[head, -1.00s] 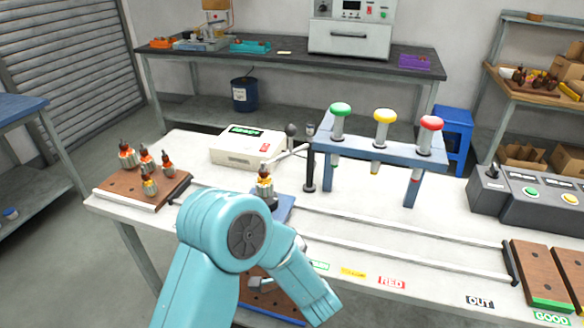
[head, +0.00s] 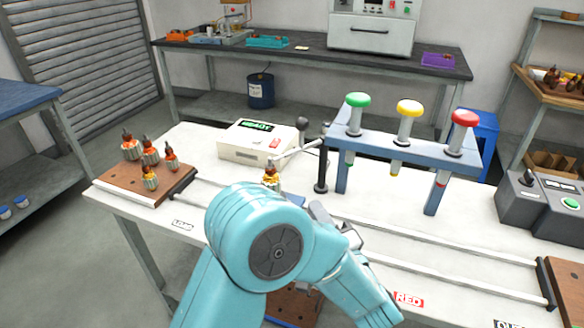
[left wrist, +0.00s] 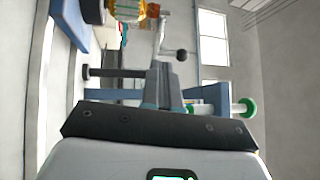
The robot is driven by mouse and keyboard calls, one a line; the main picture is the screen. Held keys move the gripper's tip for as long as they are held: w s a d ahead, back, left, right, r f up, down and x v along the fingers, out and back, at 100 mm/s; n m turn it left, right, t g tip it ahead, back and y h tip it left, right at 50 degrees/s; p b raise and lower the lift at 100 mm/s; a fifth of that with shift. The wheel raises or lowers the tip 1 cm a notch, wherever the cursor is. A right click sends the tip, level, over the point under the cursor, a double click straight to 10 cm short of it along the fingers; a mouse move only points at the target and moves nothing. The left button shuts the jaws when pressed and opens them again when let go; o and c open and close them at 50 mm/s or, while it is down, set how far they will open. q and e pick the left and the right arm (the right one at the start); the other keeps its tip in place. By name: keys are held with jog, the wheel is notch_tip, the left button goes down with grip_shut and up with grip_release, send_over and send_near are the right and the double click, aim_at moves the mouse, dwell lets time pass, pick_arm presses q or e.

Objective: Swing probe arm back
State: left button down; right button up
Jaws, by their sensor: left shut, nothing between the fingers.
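The probe arm (head: 292,153) is a thin pale rod on a dark upright post (head: 321,168). It reaches left over an armature (head: 271,178) standing on a blue block (head: 293,197). A dark ball knob (head: 302,123) rises by the rod. In the left wrist view the rod (left wrist: 160,35) and knob (left wrist: 181,55) lie just beyond my fingertips. My left gripper (head: 318,208) is partly hidden behind my teal arm in the head view. In the left wrist view its fingers (left wrist: 164,72) are shut and empty, apart from the knob.
A white tester box (head: 252,143) with a lit green display stands behind the armature. A blue rack (head: 398,150) with green, yellow and red plungers stands right of the post. A wooden tray (head: 135,183) holds several armatures at left. Rails (head: 440,250) cross the table.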

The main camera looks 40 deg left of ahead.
pick_arm(q)
jog(key=x, duration=1.4)
jog(key=shift+w+a+m+t+h+p, duration=0.15)
jog(key=shift+a+m+t+h+p, duration=0.5)
jog(key=shift+a+t, duration=0.3)
jog(key=shift+d, duration=0.1)
jog(key=shift+f, duration=0.15)
